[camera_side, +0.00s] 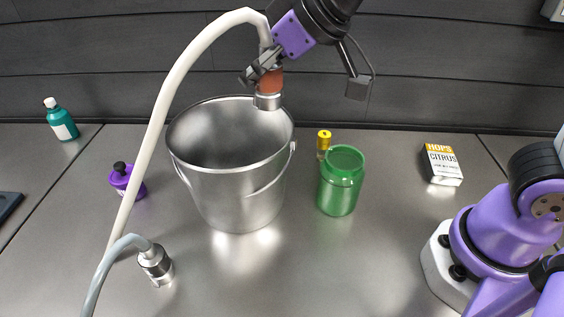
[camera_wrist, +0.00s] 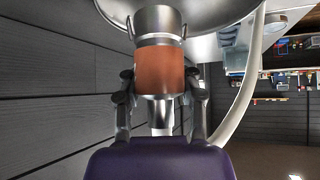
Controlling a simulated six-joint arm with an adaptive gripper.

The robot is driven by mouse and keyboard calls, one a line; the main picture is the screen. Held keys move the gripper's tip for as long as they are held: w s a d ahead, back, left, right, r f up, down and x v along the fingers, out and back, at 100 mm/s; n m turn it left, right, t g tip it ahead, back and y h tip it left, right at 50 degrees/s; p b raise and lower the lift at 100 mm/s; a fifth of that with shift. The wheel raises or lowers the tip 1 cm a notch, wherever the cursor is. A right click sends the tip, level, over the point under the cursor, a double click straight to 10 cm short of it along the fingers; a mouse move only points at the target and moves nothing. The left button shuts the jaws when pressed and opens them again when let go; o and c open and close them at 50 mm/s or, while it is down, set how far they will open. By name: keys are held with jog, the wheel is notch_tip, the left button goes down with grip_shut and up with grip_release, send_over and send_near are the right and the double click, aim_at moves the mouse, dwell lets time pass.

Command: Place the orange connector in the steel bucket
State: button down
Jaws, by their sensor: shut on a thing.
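The orange connector (camera_side: 270,80) has an orange band and a silver metal end, with a cream hose arching away from its top to the left. My gripper (camera_side: 262,72) is shut on it and holds it above the right part of the steel bucket's opening. The steel bucket (camera_side: 238,190) stands upright on the counter with its handle hanging down in front. In the wrist view the connector's orange band (camera_wrist: 161,72) sits between the two fingers (camera_wrist: 160,95), and part of the bucket's rim (camera_wrist: 225,12) shows beyond its metal end.
A green jar (camera_side: 341,182) and a small yellow-capped vial (camera_side: 323,142) stand right of the bucket. A hops box (camera_side: 442,166) is farther right. A grey hose's metal connector (camera_side: 156,264), a purple bottle (camera_side: 126,182) and a teal bottle (camera_side: 60,120) are left. The front middle counter is clear.

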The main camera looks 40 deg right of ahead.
notch_tip(320, 180, down, 9)
jog(key=shift+f, duration=0.15)
dwell(0.4)
jog(key=shift+f, duration=0.6)
jog(key=shift+c, duration=2.3)
grip_release()
jog(key=w+r+v, duration=0.1)
jog(key=v, duration=1.1)
jog(key=s+d+f+m+g+h, duration=0.2)
jog(key=s+d, duration=0.4)
jog(key=d, duration=0.4)
notch_tip(320, 180, down, 3)
jog(key=shift+s+r+m+g+h, duration=0.35)
jog(key=shift+m+h, duration=0.35)
jog(key=shift+m, duration=0.5)
